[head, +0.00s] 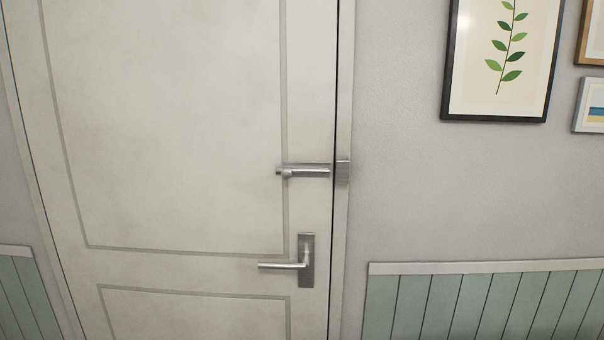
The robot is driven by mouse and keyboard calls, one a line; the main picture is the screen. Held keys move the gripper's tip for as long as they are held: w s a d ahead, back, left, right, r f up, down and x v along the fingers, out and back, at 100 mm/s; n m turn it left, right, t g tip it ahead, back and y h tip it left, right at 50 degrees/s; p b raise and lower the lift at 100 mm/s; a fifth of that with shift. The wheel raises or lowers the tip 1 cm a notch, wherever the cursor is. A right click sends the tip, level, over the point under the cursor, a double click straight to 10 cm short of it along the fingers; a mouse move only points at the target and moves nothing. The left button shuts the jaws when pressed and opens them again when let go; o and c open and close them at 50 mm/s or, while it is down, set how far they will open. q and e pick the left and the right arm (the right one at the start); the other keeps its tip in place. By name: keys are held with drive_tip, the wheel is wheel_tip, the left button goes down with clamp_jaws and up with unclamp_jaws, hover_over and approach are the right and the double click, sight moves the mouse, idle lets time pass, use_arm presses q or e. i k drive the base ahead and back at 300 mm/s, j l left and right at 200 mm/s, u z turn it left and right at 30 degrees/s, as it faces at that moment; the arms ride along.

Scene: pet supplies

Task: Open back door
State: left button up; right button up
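A pale off-white panelled door (180,120) fills the left half of the head view and looks shut in its frame. A silver lever handle (285,265) on an upright plate sits near its right edge, with the lever level and pointing left. Above it a silver bar latch (305,171) lies level across the door's right edge, reaching a small plate (342,172) on the frame. Neither of my grippers is in view.
Grey wall (400,180) stands to the right of the door, with green wainscoting (480,305) below and a black-framed leaf picture (503,60) above. Two more frames show partly at the right edge. More wainscoting (20,295) is left of the door.

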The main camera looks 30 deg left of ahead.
sight(159, 132)
drive_tip(key=u, duration=1.8)
